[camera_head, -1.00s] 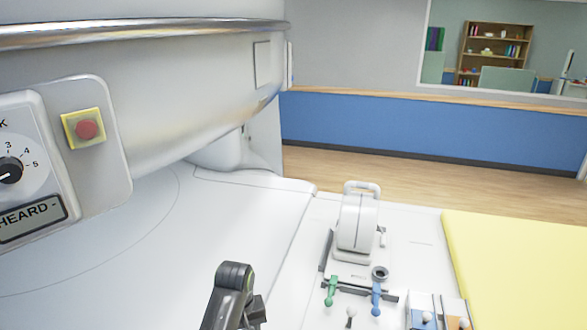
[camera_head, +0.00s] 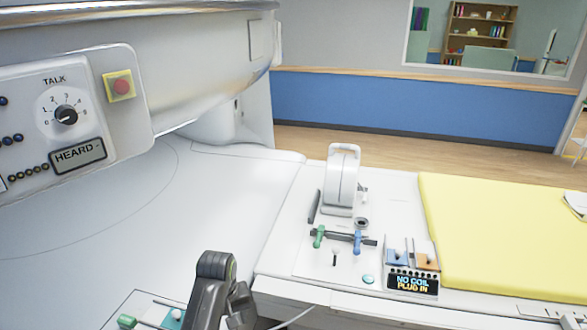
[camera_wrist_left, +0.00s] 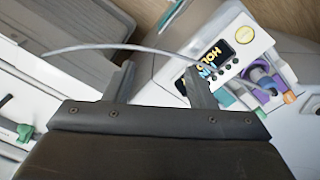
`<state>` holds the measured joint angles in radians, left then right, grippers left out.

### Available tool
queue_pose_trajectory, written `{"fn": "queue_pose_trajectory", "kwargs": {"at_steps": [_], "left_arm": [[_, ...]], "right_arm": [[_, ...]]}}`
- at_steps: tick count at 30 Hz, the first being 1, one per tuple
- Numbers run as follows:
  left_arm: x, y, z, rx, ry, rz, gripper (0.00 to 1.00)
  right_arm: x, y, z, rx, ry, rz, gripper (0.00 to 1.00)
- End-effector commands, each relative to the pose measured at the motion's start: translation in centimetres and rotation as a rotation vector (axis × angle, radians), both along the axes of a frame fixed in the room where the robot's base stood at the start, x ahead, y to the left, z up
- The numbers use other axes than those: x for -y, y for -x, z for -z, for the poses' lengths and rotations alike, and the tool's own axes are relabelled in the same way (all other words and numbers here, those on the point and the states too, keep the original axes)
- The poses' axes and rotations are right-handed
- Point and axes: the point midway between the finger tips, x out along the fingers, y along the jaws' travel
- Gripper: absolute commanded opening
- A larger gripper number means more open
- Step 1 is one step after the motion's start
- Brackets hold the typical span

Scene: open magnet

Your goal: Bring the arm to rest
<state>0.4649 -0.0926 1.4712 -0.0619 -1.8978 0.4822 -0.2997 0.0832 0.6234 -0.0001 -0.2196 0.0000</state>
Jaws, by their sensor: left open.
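My left arm (camera_head: 214,285), dark grey, rises at the bottom of the head view in front of the white bench; its gripper is not visible there. In the left wrist view my left gripper (camera_wrist_left: 160,85) has its two dark fingers apart, with nothing held between them. A grey cable (camera_wrist_left: 85,48) crosses the picture beyond the fingers. The right finger overlaps a white box with a lit display (camera_wrist_left: 212,55) in the picture; I cannot tell how far apart they are. My right gripper is in neither view.
A white scanner body with a red button (camera_head: 122,87) and a dial (camera_head: 66,116) fills the left. A white coil device (camera_head: 343,178), green and blue levers (camera_head: 358,243) and a "NO COIL PLUG IN" display (camera_head: 412,282) stand on the bench. A yellow pad (camera_head: 490,240) lies right.

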Motion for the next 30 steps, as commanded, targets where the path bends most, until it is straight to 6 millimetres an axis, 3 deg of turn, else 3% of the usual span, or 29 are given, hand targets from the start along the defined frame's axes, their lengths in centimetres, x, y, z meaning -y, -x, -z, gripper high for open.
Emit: {"fn": "queue_pose_trajectory", "kwargs": {"at_steps": [11,14,19,24,30], "left_arm": [[-4.3,5.3,3.1,0.06,-0.006,0.021,0.5],[-6.1,7.9,3.9,0.085,-0.016,0.034,0.5],[-9.7,14.0,4.6,0.144,-0.057,0.079,0.5],[-12.4,20.0,3.7,0.198,-0.11,0.143,0.5],[-13.9,24.8,1.9,0.237,-0.158,0.21,0.5]], "right_arm": [[-0.3,-0.3,0.0,0.002,-0.004,0.0,0.36],[-0.4,-0.1,0.1,0.0,-0.005,0.001,0.36],[-0.4,0.3,0.1,-0.005,-0.005,0.002,0.36],[-0.4,0.3,0.1,-0.005,-0.005,0.002,0.36],[-0.4,0.3,0.1,-0.005,-0.005,0.002,0.36]]}}
